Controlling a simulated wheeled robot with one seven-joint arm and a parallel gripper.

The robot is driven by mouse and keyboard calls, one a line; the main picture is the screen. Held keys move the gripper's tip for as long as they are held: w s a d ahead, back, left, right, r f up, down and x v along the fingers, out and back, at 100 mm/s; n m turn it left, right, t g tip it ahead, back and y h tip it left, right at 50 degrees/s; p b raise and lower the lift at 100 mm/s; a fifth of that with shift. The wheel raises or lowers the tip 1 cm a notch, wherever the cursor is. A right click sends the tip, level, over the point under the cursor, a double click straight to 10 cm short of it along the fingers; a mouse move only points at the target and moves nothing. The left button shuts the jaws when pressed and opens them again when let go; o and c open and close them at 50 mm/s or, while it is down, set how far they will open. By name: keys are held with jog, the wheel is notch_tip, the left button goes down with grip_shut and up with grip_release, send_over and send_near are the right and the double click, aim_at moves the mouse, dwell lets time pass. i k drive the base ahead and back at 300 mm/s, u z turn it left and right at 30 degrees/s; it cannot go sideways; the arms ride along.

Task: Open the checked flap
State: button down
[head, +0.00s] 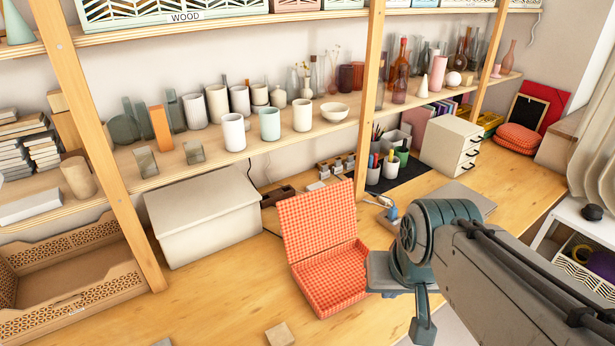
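The red-and-white checked box (330,282) sits on the wooden worktop. Its checked flap (317,222) stands up at the back, raised well away from the box, so the checked inside shows. My arm comes in from the lower right, and its end is just right of the box. Part of my gripper (421,324) shows there, pointing down toward the worktop's front edge. Nothing is seen held in it. Its fingers are not clear enough to tell whether it is open or shut. I cannot tell if my wrist touches the box's right side or only overlaps it.
A beige lidded box (203,222) stands left of the checked box. A wooden crate (70,280) is at the far left. A small wooden block (280,334) lies in front. Pen cups (391,163) and a drawer unit (451,146) stand behind. Shelf posts rise along the back.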

aim_at(313, 222)
jog(key=u, duration=0.1)
jog(key=k, duration=0.35)
jog(key=z, duration=1.2)
jog(key=i, duration=1.5)
jog(key=u, duration=0.8)
